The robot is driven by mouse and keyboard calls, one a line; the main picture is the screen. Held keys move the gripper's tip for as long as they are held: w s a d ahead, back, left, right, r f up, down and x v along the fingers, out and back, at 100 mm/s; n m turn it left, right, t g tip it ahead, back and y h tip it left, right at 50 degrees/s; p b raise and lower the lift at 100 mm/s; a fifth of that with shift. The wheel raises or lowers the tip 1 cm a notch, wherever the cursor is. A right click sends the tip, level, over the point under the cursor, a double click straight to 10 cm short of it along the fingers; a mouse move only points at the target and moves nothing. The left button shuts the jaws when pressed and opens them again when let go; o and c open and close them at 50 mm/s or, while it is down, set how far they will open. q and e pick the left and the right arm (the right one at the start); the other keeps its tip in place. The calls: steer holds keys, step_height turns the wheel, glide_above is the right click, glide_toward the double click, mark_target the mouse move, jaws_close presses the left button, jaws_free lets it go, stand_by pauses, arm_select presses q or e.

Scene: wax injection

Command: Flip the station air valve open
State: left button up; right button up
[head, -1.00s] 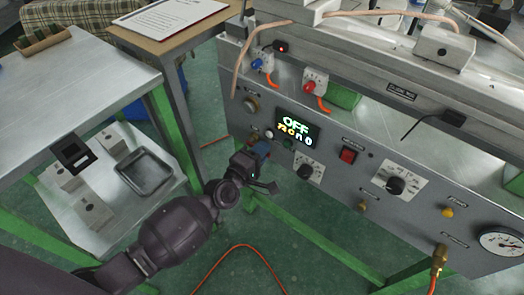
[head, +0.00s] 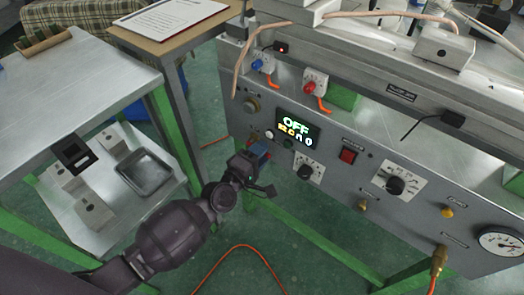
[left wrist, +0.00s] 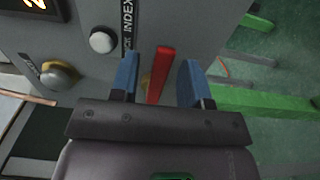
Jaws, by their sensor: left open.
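The valve's red lever (left wrist: 160,75) shows in the left wrist view, with a bit of brass at its base against the grey panel. My left gripper (left wrist: 158,80) is open, with one blue finger on each side of the lever. My right gripper is not in view.
A white button (left wrist: 102,40) is left of the lever. A metal cart (head: 70,90) stands left. Green frame bars (left wrist: 265,103) run nearby.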

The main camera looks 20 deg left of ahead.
arm_select(q)
steer(key=v, duration=1)
steer(key=shift+p, duration=0.4)
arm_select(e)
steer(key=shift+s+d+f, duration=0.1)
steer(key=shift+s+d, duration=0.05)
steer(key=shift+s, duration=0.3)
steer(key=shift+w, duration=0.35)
arm_select(q)
steer(key=s+a+r+m+g+y+p, duration=0.2)
steer(key=s+m+p, duration=0.2)
steer(key=s, duration=0.4)
steer(key=s+a+r+m+g+y+p, duration=0.2)
steer(key=s+m, duration=0.4)
steer(key=s, duration=0.3)
steer(key=s+a+r+m+g+y+p, duration=0.1)
steer(key=s+a+m+p, duration=0.3)
steer(key=s, duration=0.5)
steer(key=shift+r+m+g+y+p, duration=0.4)
steer(key=shift+r+m+g+p, duration=0.15)
steer(key=shift+m+p, duration=0.3)
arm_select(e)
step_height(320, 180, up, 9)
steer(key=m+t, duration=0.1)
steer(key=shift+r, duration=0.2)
